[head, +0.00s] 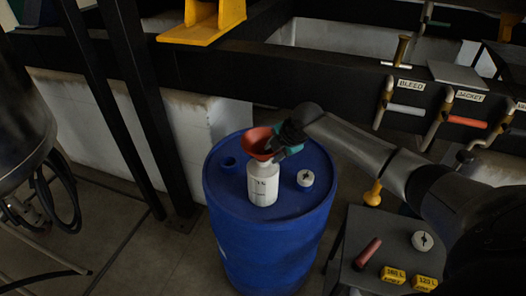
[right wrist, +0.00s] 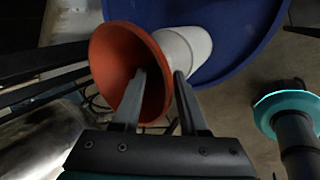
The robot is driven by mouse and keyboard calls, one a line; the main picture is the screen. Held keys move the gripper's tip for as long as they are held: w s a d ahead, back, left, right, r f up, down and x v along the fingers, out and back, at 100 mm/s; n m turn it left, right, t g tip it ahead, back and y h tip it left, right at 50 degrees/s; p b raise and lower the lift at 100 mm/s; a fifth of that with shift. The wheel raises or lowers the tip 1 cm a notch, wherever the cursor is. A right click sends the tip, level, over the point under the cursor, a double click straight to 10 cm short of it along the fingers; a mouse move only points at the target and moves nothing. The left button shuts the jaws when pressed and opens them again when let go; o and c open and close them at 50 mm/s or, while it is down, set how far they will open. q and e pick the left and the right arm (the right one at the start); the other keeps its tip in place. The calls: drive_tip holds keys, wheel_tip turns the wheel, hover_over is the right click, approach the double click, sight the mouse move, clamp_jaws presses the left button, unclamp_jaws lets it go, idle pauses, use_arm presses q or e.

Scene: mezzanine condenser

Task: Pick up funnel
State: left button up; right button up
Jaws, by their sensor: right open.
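The orange-red funnel (head: 255,139) stands in the mouth of a white bottle (head: 263,188) on top of a blue drum (head: 262,240). My right gripper (head: 276,147) is at the funnel's right side in the head view. In the right wrist view the gripper (right wrist: 159,76) is open. One finger reaches into the mouth of the funnel (right wrist: 108,55), and the other is outside its wall, beside the white bottle (right wrist: 188,47). I cannot tell whether either finger touches the funnel. The left gripper is not in view.
A white cap (head: 305,178) lies on the drum right of the bottle. A dark stand (head: 355,238) at lower right holds a red-handled item, a white disc and yellow labelled blocks. Valves with labels (head: 411,85) line the dark beam behind my right arm.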

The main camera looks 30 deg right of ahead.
drive_tip(key=shift+f, duration=0.1)
clamp_jaws()
idle(0.3)
idle(0.4)
